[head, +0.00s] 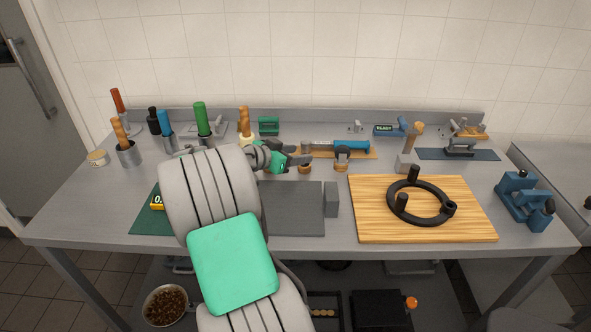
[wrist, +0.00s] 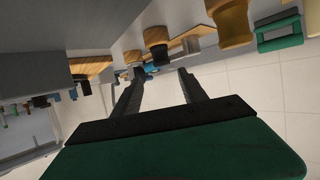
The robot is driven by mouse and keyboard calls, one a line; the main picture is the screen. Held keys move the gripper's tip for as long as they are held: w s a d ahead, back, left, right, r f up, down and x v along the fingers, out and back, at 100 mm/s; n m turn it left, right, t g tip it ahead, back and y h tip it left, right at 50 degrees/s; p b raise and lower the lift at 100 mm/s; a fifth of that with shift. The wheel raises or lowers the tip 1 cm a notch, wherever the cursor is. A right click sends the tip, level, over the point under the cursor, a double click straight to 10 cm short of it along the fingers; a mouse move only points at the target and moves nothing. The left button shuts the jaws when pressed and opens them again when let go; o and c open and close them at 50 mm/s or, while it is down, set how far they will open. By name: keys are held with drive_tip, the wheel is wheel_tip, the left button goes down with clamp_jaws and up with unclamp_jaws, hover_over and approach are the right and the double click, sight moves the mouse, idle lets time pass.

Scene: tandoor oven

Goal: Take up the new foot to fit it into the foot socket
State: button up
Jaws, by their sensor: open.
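A black ring (head: 421,202) lies on a wooden board (head: 370,222) at the right. Two dark posts stand up from it, and a short socket (head: 449,208) sits on its right rim. Two small dark pieces on round wooden bases stand mid-table, a left one (head: 305,168) and a right one (head: 341,155); I cannot tell which is the new foot. My gripper (head: 302,158) is open and empty, beside the left piece and partly in front of it. In the tilted wrist view, nothing is between the fingertips (wrist: 160,72); a dark piece (wrist: 157,55) is beyond them.
A blue-handled tool (head: 350,146) lies on a wooden strip behind the pieces. A grey block (head: 331,199) stands by a grey mat (head: 297,210). A blue vise-like device (head: 523,200) is at far right. Handled tools stand at the left.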

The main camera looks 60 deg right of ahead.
drive_tip(key=shift+w+f+b, duration=0.25)
drive_tip(key=shift+f+b, duration=0.05)
drive_tip(key=shift+f, duration=0.4)
drive_tip(key=shift+d, duration=0.1)
drive_tip(key=p+x, duration=0.1)
drive_tip(key=x, duration=0.6)
drive_tip(key=shift+d+f+p, duration=0.1)
drive_tip(key=shift+d+p, duration=0.1)
drive_tip(key=shift+p, duration=0.15)
drive_tip(key=shift+c, duration=0.3)
clamp_jaws()
